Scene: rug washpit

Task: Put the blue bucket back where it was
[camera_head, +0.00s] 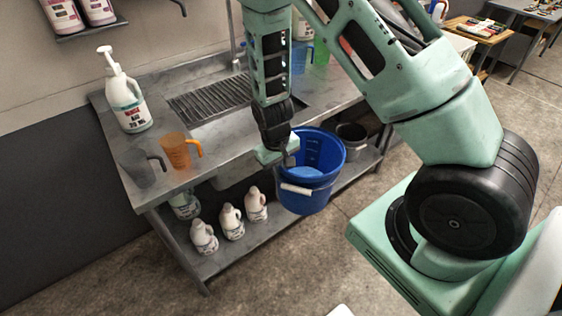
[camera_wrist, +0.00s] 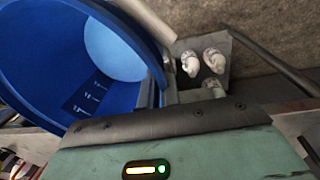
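The blue bucket (camera_head: 325,152) is at the front edge of the metal sink table, overlapping the table edge and the lower shelf in the camera_head view. It looks roughly upright, with a white handle grip on its near side and a lighter blue area inside. My gripper (camera_head: 289,160) is at the bucket's left rim and appears shut on it; the fingertips are mostly hidden. In the camera_wrist view the bucket (camera_wrist: 50,60) fills the upper left, its rim right against my gripper. I cannot tell for sure whether its base touches anything.
The sink table (camera_head: 215,150) holds a pump bottle (camera_head: 127,100), an orange jug (camera_head: 178,150) and a grey jug (camera_head: 143,170). Several white bottles (camera_head: 231,221) stand on the lower shelf (camera_head: 215,258), left of the bucket. A dark bucket (camera_head: 351,136) stands at right. The floor in front is clear.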

